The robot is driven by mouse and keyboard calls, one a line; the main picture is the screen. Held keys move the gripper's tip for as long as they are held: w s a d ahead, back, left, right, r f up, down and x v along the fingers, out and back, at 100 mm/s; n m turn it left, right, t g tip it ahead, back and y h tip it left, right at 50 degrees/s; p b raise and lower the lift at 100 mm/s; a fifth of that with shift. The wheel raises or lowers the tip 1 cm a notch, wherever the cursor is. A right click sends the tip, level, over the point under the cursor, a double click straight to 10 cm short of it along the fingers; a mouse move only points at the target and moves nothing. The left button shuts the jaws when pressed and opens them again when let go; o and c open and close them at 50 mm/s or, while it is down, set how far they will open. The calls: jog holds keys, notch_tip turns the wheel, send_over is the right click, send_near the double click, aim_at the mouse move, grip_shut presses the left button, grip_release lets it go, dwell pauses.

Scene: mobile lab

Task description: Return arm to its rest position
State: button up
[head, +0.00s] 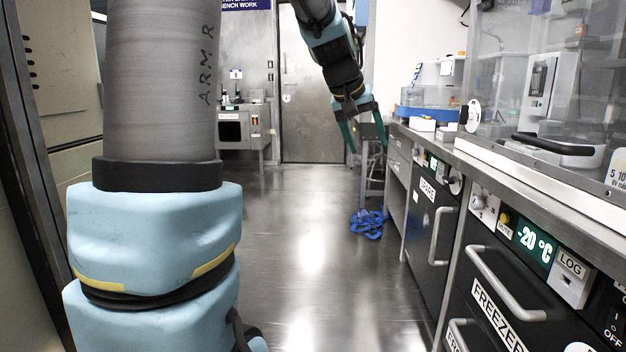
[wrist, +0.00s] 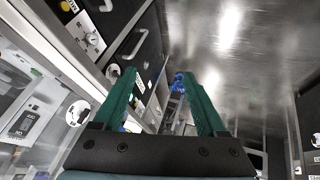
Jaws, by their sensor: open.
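My gripper (head: 365,137) hangs at the end of my arm in the upper middle of the head view, fingers pointing down. Its two green fingers are spread apart with nothing between them. In the wrist view my gripper (wrist: 160,88) also shows open and empty, with floor and bench fronts beyond the fingers. In the head view it is in the air over the aisle, just left of the bench's far end. My arm's large grey and light-blue links fill the left of the head view.
A bench with a freezer (head: 510,300) and drawers runs along the right, with a clear enclosure (head: 545,85) on top. A blue tangled item (head: 368,224) lies on the floor by a stool. A metal door (head: 310,110) closes the far end. The aisle floor (head: 300,260) is clear.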

jog(key=s+a+f+n+g+y, duration=0.1)
jog(key=s+a+f+g+y, duration=0.3)
jog(key=s+a+f, duration=1.6)
notch_tip(320, 180, up, 25)
jog(key=w+d+p, duration=0.1)
jog(key=p, duration=2.6)
jog(key=shift+w+d+t+y, duration=0.2)
jog(key=shift+w+t+y, duration=0.1)
jog(key=shift+t, duration=0.1)
